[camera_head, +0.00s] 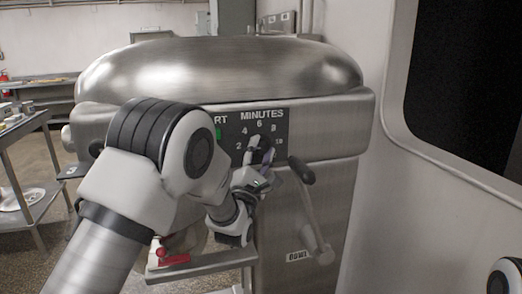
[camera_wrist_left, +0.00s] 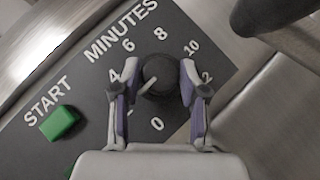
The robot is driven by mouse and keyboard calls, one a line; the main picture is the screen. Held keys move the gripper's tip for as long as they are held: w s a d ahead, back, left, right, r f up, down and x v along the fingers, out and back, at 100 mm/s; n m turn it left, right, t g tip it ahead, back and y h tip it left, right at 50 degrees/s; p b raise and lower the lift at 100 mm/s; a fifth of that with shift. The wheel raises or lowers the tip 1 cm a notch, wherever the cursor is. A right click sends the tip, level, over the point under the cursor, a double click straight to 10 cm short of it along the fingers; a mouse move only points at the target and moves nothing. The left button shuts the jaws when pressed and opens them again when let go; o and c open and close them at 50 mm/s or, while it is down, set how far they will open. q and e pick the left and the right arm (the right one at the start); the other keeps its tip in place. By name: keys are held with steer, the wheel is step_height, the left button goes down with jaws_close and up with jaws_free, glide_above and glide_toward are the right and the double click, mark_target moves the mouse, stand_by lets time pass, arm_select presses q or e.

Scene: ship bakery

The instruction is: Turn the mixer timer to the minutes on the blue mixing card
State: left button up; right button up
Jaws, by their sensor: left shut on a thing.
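The mixer's dark panel (camera_head: 283,117) carries the word MINUTES and a ring of numbers. In the left wrist view the round black timer knob (camera_wrist_left: 160,75) sits among the numbers 0, 4, 6, 8, 10 and 12. A pale pointer line on the knob points down-left, between 0 and 4, towards a spot partly covered by a finger. My left gripper (camera_wrist_left: 160,92) is shut on the knob, one purple-padded finger on each side; it also shows at the panel in the head view (camera_head: 262,160). I see no blue mixing card. My right gripper is out of view.
A green START button (camera_wrist_left: 59,123) is left of the knob. A lever with a dark knob (camera_head: 303,172) hangs close right of my left gripper. The mixer's steel head (camera_head: 220,65) is above. A metal table (camera_head: 22,123) stands at far left; a wall is at right.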

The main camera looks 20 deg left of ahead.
arm_select(q)
steer(key=m+h+p, duration=0.1)
steer(key=r+m+g, duration=0.1)
steer(key=m, duration=0.1)
steer(key=m+g+h+p, duration=0.1)
steer(key=shift+a+r+h+p, duration=0.2)
steer(key=shift+r+h+p, duration=0.05)
steer(key=shift+h+p, duration=0.1)
steer(key=m+g+p, duration=0.2)
steer(key=p, duration=0.1)
steer(key=m+g+p, duration=0.2)
steer(key=m+p, duration=0.1)
steer(key=p, duration=0.1)
steer(key=r+m+g+y+p, duration=0.1)
steer(key=m+g+p, duration=0.2)
steer(key=p, duration=0.1)
steer(key=shift+w+d, duration=0.1)
steer(key=shift+m+g+y+p, duration=0.55)
steer(key=shift+g+p, duration=0.25)
steer(key=shift+p, duration=0.45)
steer(key=shift+d+f+m+g+y+p, duration=0.1)
steer(key=shift+f+m+g+y+p, duration=0.15)
steer(key=shift+m+g+p, duration=0.25)
steer(key=shift+w, duration=0.1)
